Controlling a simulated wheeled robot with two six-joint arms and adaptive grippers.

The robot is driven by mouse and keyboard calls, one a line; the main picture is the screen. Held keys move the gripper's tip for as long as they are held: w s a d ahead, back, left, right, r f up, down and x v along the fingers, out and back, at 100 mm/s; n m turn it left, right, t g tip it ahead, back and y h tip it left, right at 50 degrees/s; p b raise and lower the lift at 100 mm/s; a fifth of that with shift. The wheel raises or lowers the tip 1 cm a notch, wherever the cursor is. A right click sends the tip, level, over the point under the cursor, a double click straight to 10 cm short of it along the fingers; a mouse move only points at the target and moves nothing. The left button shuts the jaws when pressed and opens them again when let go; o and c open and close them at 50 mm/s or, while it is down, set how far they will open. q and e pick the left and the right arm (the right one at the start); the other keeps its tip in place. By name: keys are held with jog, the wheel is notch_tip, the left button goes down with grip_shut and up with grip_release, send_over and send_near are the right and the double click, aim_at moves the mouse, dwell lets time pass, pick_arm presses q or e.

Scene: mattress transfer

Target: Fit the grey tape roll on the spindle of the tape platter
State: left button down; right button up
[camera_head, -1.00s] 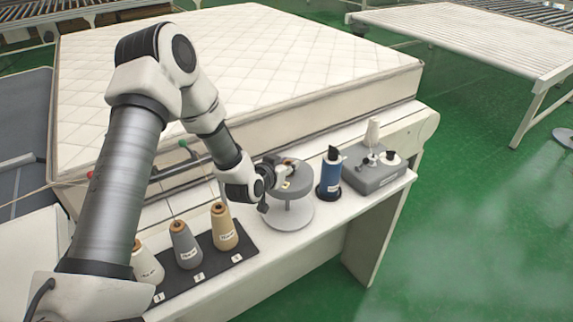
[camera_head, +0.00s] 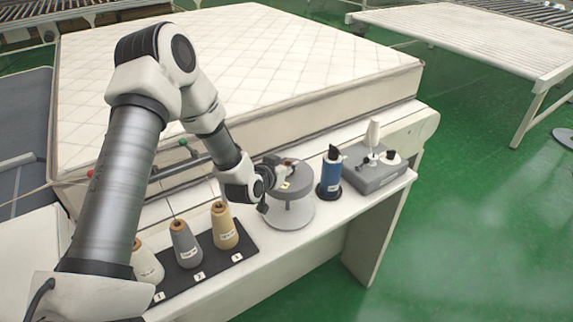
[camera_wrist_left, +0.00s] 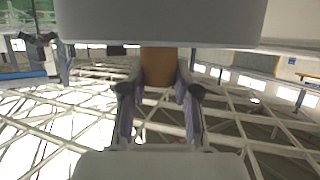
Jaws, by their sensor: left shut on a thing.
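The grey tape roll (camera_head: 299,181) is a thick grey disc with a brown core, at the middle of the head view. My left gripper (camera_head: 284,182) is shut on it from the left. In the left wrist view the brown core (camera_wrist_left: 158,66) shows between the two fingers of the left gripper (camera_wrist_left: 158,88). The tape platter (camera_head: 300,218) is a pale round base on the bench under the roll. My right gripper is not in view.
A blue spool (camera_head: 329,178) stands close right of the platter, then a grey device (camera_head: 378,177) with a white cone. Several thread cones (camera_head: 186,246) stand on a dark numbered mat (camera_head: 240,257) at left. A quilted mattress (camera_head: 270,55) lies behind the white bench.

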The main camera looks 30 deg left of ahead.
pick_arm(q)
jog(key=shift+f+b, duration=4.55)
jog(key=shift+f, duration=1.15)
jog(key=c, duration=0.8)
grip_release()
jog(key=shift+r, duration=0.1)
jog(key=shift+o, duration=0.2)
jog(key=shift+s, duration=0.1)
jog(key=v, duration=1.1)
jog(key=shift+s+r, duration=0.15)
jog(key=shift+s, duration=0.2)
jog(key=shift+d, duration=0.1)
